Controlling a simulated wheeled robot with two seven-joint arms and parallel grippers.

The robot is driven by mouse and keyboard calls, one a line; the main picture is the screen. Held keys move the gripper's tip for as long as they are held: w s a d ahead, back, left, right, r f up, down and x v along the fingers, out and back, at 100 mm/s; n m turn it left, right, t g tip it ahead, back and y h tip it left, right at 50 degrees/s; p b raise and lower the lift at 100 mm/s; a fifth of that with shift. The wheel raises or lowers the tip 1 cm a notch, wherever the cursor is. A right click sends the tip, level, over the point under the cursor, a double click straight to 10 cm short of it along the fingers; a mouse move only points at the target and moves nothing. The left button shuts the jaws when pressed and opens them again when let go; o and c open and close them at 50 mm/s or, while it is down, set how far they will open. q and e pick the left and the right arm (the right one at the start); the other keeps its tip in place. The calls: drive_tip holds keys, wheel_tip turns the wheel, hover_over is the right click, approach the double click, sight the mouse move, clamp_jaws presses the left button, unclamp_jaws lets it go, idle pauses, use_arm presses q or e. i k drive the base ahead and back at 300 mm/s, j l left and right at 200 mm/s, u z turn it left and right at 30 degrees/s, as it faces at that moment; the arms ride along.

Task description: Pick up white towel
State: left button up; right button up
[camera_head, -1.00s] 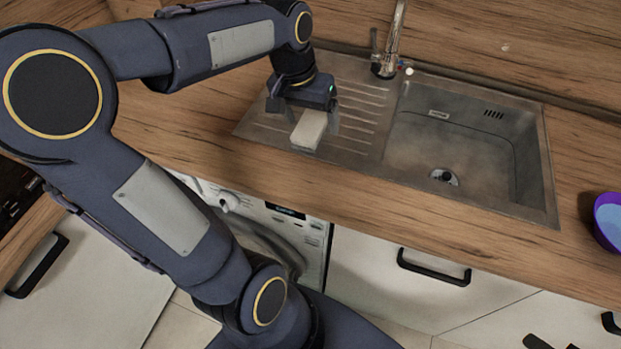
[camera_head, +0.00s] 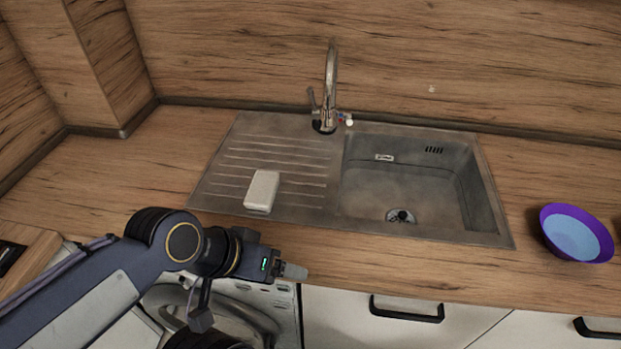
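A white block-like item (camera_head: 262,190) lies on the grooved drainboard of the sink, near its front edge. It could be the folded white towel, but its material cannot be made out. My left gripper (camera_head: 291,271) is in front of the counter's front edge, below and slightly right of the white item and apart from it. It points right and is seen from the side. One grey finger shows, so its opening cannot be judged. Nothing shows held at its tip. My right gripper is not in view.
The metal sink (camera_head: 480,180) has an empty basin on the right and a tall faucet (camera_head: 330,85) behind. A purple bowl (camera_head: 576,233), light blue inside, stands at the right. The wooden counter (camera_head: 120,175) left of the sink is clear. Drawer handles (camera_head: 406,310) stick out below.

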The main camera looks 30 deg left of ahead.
sight(260, 198)
drive_tip(key=u, duration=1.3)
drive_tip(key=k+z, duration=0.15)
drive_tip(key=k, duration=0.5)
drive_tip(key=j+z, duration=0.1)
drive_tip(key=z, duration=0.35)
drive_tip(key=i+j+z, duration=0.1)
drive_tip(key=z, duration=0.4)
drive_tip(key=j+z, duration=0.1)
drive_tip(key=z, duration=0.35)
drive_tip(key=j+z, duration=0.15)
drive_tip(key=z, duration=0.3)
drive_tip(key=j, duration=0.55)
drive_tip(key=k+j, duration=0.1)
drive_tip(key=j, duration=0.45)
drive_tip(key=j+z, duration=0.05)
